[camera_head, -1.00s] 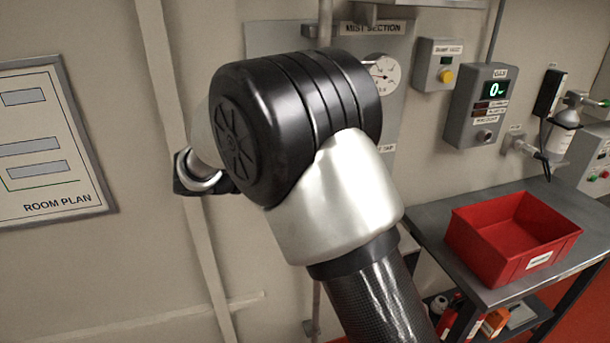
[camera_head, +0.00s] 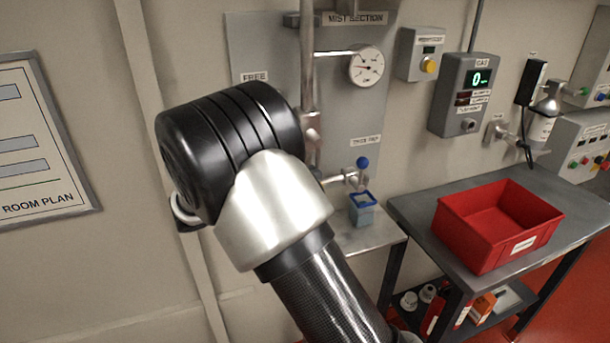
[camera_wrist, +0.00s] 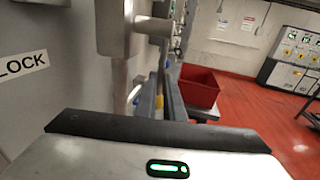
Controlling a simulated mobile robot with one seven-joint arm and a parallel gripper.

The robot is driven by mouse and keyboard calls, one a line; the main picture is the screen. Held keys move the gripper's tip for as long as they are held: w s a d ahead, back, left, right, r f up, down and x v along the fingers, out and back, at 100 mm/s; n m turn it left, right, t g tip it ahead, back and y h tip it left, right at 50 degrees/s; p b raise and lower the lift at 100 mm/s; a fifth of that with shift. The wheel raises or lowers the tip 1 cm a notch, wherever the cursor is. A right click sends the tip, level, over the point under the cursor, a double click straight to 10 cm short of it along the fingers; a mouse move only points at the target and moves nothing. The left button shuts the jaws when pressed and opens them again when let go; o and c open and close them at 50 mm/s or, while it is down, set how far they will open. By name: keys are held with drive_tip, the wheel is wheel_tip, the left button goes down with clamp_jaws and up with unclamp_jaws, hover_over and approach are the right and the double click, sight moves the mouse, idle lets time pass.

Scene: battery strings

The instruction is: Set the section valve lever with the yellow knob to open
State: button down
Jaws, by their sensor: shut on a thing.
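In the wrist view my gripper (camera_wrist: 163,98) shows its two grey fingers close together beyond the dark palm edge. A small patch of yellow, the yellow knob (camera_wrist: 159,102), shows between the fingers, and they are shut on it. The lever's shaft cannot be made out. A grey metal valve body (camera_wrist: 128,28) stands just above and beyond. In the head view my own arm hides the gripper and the yellow knob. The MIST SECTION panel (camera_head: 355,105) and its vertical pipe (camera_head: 307,60) show beside my arm.
A round gauge (camera_head: 366,67) is on the panel. Below it a blue-knobbed tap (camera_head: 362,163) sits over a blue-rimmed container (camera_head: 362,210) on a small shelf. A red bin (camera_head: 465,237) stands on the bench at right. A LOCK label (camera_wrist: 22,66) is at left in the wrist view.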

drive_tip(key=shift+d+r, duration=0.1)
drive_tip(key=c, duration=1.9)
unclamp_jaws()
drive_tip(key=shift+o, duration=0.2)
drive_tip(key=v, duration=1.7)
